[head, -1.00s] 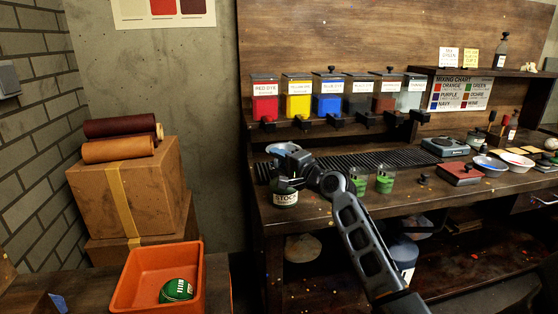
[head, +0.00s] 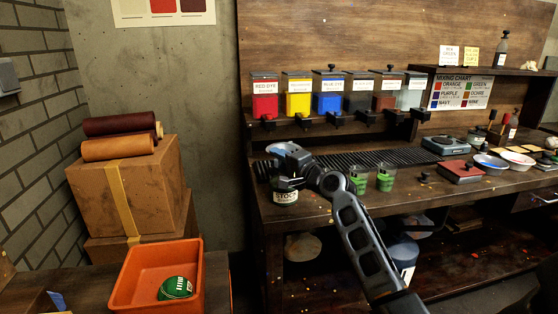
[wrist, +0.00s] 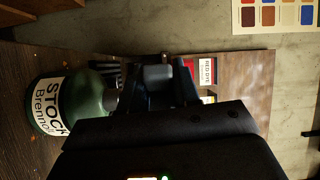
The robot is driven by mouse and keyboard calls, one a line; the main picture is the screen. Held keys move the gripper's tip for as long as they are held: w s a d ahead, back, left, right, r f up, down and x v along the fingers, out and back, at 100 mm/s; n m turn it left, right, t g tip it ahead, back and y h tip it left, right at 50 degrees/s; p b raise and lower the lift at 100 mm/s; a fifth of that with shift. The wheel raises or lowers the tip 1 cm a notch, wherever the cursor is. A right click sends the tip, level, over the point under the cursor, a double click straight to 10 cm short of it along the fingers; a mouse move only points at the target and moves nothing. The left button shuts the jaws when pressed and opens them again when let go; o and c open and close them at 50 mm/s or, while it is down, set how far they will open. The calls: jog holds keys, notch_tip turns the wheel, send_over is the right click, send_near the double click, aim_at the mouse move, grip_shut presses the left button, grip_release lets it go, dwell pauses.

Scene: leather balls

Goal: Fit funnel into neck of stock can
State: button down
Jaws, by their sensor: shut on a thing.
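The dark green stock can (head: 286,199) stands upright at the left front of the workbench, its white label partly readable. It lies sideways at the left of the wrist view (wrist: 60,104). My gripper (head: 286,181) is right at the can's top in the head view. In the wrist view my gripper (wrist: 157,78) is shut on a small grey piece, which I take to be part of the funnel (wrist: 157,76). Most of the funnel is hidden behind my gripper. A grey narrow part shows at the can's top; I cannot tell whether the funnel is in the neck.
Two green-filled cups (head: 385,179) stand right of my gripper. A dark slatted rack (head: 370,158) lies behind. Labelled dye bins (head: 328,99) hang above the bench. An orange tray (head: 137,268) with a green ball (head: 175,288) sits at the lower left.

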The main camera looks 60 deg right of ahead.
jog(key=shift+f+b, duration=0.5)
jog(key=shift+f, duration=0.05)
dwell(0.4)
jog(key=c, duration=0.7)
grip_release()
jog(key=shift+c, duration=0.2)
jog(key=b+v, duration=0.1)
jog(key=v, duration=0.6)
jog(key=shift+s, duration=0.4)
jog(key=shift+a, duration=0.15)
